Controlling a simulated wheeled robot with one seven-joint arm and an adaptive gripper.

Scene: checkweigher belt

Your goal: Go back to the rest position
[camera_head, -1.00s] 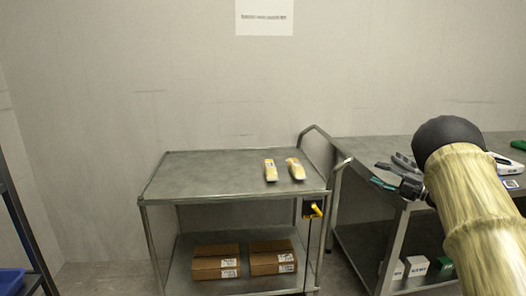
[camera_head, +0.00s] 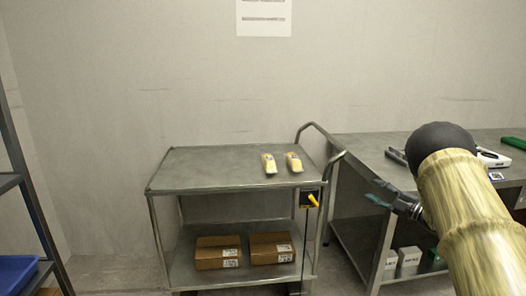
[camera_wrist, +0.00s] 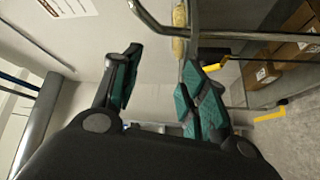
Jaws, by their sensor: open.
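My gripper (camera_head: 385,194) shows at the right of the head view, in front of the side table's left end and right of the cart. Its fingers (camera_wrist: 160,95) stand apart with nothing between them in the wrist view. My yellowish arm hides part of the side table. Two yellow packs (camera_head: 268,163) (camera_head: 293,162) lie side by side on the top shelf of the metal cart (camera_head: 200,172). One pack also shows beyond my fingers in the wrist view (camera_wrist: 179,45).
The side table (camera_head: 365,150) holds a white device (camera_head: 494,159) and a green item (camera_head: 514,143). Brown boxes (camera_head: 217,258) (camera_head: 271,254) sit on the cart's lower shelf. A blue bin (camera_head: 14,272) stands at the far left.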

